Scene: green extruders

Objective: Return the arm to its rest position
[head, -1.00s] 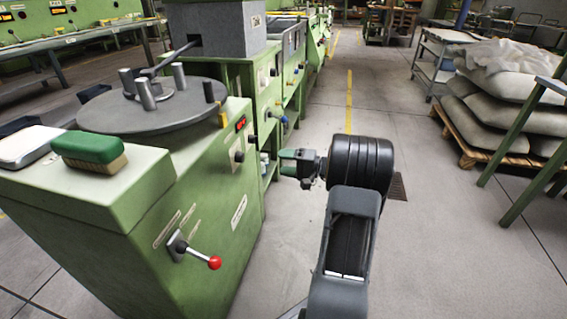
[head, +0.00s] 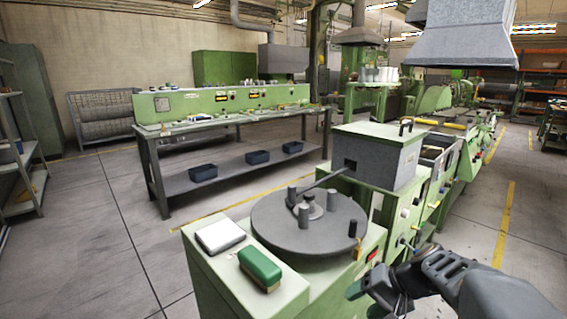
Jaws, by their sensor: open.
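My arm comes in from the lower right in the head view. My gripper (head: 362,298) is at its end, low in the picture beside the right side of the green machine (head: 215,285). The gripper is open, and I see nothing held in it. Part of it runs close to the bottom edge, so its fingertips are only partly clear. I cannot tell how far it is from the machine's side.
The machine carries a round grey disc (head: 283,232) with upright pegs, a green brush (head: 260,267) and a white pad (head: 220,236). A grey box (head: 378,152) stands behind. A long green workbench (head: 148,165) is at the back left. Open floor (head: 75,235) lies left.

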